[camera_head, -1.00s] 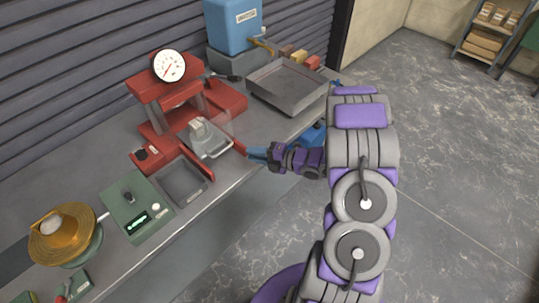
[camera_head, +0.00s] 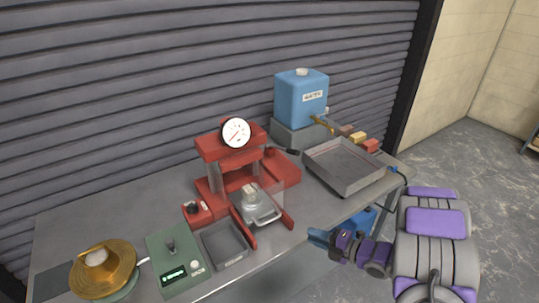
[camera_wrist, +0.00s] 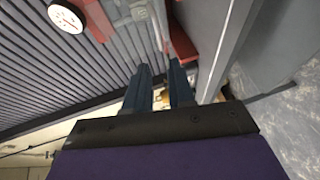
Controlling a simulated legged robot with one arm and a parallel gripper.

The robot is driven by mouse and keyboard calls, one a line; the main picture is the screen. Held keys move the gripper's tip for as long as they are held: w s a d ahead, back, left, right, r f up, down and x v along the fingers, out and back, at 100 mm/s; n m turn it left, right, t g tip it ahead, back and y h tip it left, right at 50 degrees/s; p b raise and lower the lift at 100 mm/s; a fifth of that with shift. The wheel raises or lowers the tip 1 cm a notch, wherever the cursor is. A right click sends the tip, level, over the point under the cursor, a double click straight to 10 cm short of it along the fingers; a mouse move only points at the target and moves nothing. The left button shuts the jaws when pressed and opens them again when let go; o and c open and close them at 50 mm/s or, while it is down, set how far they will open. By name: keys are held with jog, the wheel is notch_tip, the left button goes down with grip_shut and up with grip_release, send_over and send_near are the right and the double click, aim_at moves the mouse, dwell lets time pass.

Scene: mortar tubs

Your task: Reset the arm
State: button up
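My gripper (camera_head: 320,237) has blue fingers and hangs just off the front edge of the grey bench, to the right of the red press (camera_head: 235,165). My purple and grey arm folds down at the lower right of the head view. In the wrist view the gripper (camera_wrist: 160,77) shows two dark blue fingers with a gap between them. Nothing is held in the gap. The press, with its round white gauge (camera_head: 236,132), also shows at the top left of the wrist view.
A grey metal part with a handle (camera_head: 256,208) sits in the press. A wide grey tray (camera_head: 345,168) and a blue water tank (camera_head: 301,98) stand on the right of the bench. A green scale (camera_head: 175,262), small tray (camera_head: 225,245) and brass bowl (camera_head: 103,268) stand left. Open floor lies right.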

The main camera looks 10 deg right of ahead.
jog(key=w+d+r+m+g+h, duration=0.2)
jog(key=w+d+r+m+h, duration=0.3)
jog(key=d+h, duration=0.35)
jog(key=s+d+r+m+g+h, duration=0.1)
jog(key=s+r+m+g+h, duration=0.2)
jog(key=s+r+m+h, duration=0.45)
jog(key=s+a+r+m+g+y, duration=0.2)
jog(key=s+a+m+g, duration=0.2)
jog(key=s+a, duration=0.8)
jog(key=s+a+r+m+g+y, duration=0.2)
jog(key=s+a+m, duration=0.6)
jog(key=s+a, duration=0.4)
jog(key=s+g+y, duration=0.1)
jog(key=s+g, duration=0.1)
jog(key=s, duration=0.3)
jog(key=shift+s+r+m+g+y, duration=0.2)
jog(key=shift+r+m+g+y, duration=0.1)
jog(key=shift+r+m+g, duration=0.1)
